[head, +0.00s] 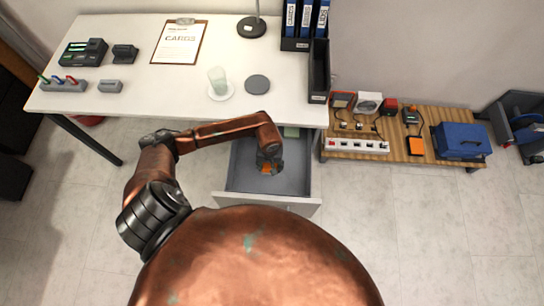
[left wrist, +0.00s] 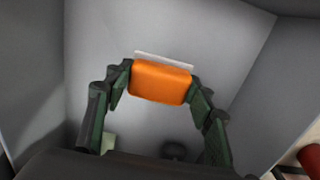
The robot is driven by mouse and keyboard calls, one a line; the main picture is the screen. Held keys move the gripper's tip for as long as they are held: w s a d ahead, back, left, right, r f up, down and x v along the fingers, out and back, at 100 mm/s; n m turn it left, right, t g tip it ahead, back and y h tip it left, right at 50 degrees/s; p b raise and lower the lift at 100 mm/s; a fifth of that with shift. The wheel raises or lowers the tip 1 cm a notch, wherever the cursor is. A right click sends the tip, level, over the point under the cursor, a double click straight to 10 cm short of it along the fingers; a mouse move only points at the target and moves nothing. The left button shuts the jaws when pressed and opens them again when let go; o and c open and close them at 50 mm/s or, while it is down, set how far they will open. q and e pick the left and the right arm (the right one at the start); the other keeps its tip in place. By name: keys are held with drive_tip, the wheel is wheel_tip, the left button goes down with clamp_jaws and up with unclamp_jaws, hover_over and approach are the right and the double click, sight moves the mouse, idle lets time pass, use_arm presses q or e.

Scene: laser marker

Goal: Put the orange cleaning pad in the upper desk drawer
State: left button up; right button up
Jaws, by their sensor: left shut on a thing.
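The orange cleaning pad (left wrist: 160,82) is held between the two fingers of my left gripper (left wrist: 160,88), which is shut on it. A pale strip shows along the pad's far edge. In the head view my left gripper (head: 269,160) is over the open desk drawer (head: 297,178), and a little of the orange pad (head: 267,169) shows below it. The drawer's grey floor and walls (left wrist: 245,75) surround the pad in the left wrist view. I cannot tell whether the pad touches the drawer floor. My right gripper is not in view.
A pale green item (head: 291,132) lies at the drawer's back. The white desk (head: 160,92) above holds a clipboard (head: 180,42), a glass (head: 217,80) and a dark disc (head: 257,84). A wooden bench (head: 392,150) at right carries a blue box (head: 461,140) and an orange square (head: 416,146).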

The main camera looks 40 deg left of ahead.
sight(270, 176)
use_arm(q)
wheel_tip(270, 176, down, 4)
drive_tip(key=shift+r+b, duration=0.1)
drive_tip(key=shift+b, duration=0.3)
wheel_tip(270, 176, down, 3)
drive_tip(key=shift+b, duration=0.4)
drive_tip(key=shift+r, duration=0.1)
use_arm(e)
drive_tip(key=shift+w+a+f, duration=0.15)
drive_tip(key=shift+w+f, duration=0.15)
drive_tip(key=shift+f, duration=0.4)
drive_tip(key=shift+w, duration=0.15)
use_arm(q)
drive_tip(key=o, duration=1)
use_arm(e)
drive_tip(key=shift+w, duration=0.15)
